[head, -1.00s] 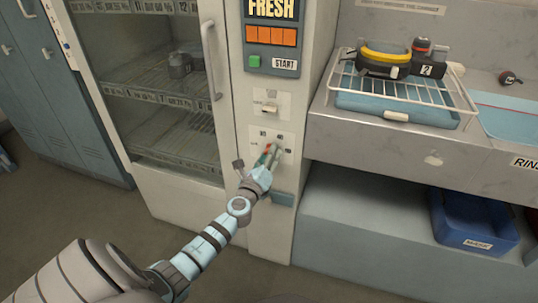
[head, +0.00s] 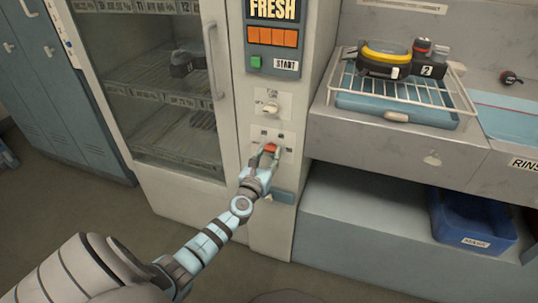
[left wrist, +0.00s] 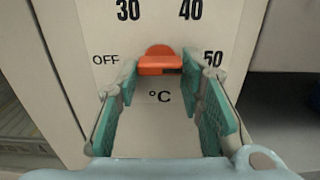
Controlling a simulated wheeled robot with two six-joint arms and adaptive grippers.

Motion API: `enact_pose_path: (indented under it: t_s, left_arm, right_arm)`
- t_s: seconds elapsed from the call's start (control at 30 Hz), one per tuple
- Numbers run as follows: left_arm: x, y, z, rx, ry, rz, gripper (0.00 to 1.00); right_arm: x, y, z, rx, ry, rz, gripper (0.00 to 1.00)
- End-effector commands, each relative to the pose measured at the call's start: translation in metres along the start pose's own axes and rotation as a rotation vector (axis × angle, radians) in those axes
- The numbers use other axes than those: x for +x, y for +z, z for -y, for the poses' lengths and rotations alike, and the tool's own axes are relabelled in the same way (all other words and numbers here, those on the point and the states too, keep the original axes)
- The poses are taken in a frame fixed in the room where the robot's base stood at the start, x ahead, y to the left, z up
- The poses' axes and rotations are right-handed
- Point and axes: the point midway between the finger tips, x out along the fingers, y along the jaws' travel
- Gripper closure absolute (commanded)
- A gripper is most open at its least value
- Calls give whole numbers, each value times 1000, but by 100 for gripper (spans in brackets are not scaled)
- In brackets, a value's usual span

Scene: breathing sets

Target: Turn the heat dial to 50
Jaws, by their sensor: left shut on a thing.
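The heat dial (left wrist: 158,65) is an orange knob on a white panel, with a level bar across its front and a dark mark near the bar's right end. Around it are printed OFF at left, 30 and 40 above, 50 (left wrist: 212,59) at right and °C below. My left gripper (left wrist: 160,78) is shut on the dial, one finger at each end of the bar. In the head view the dial (head: 270,149) shows as a small orange patch between the fingers of my left gripper (head: 269,153). My right gripper is in neither view.
Above the dial are a pale knob (head: 270,108), a green START button (head: 255,62) and an orange display (head: 271,37). A glass-door cabinet (head: 150,195) stands left. A counter (head: 400,160) with a rack and mask juts out right, above a blue bin (head: 470,222).

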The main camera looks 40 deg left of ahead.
Motion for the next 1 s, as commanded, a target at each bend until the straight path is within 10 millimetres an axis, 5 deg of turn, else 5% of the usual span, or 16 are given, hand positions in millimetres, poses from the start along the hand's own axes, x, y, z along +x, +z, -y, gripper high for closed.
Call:
enact_pose_path:
  t_s: [0.47,0.5,0.6,1.0]
  left_arm:
    - [-1,-3,0,15,-2,-6,93]
    - [-1,-3,0,15,-2,-6,61]
    - [-1,-2,0,14,-1,-4,45]
    - [-10,-1,0,14,-2,-1,45]
  right_arm:
    - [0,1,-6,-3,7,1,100]
    - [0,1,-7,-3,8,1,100]
    - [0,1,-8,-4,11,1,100]
    - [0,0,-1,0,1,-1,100]
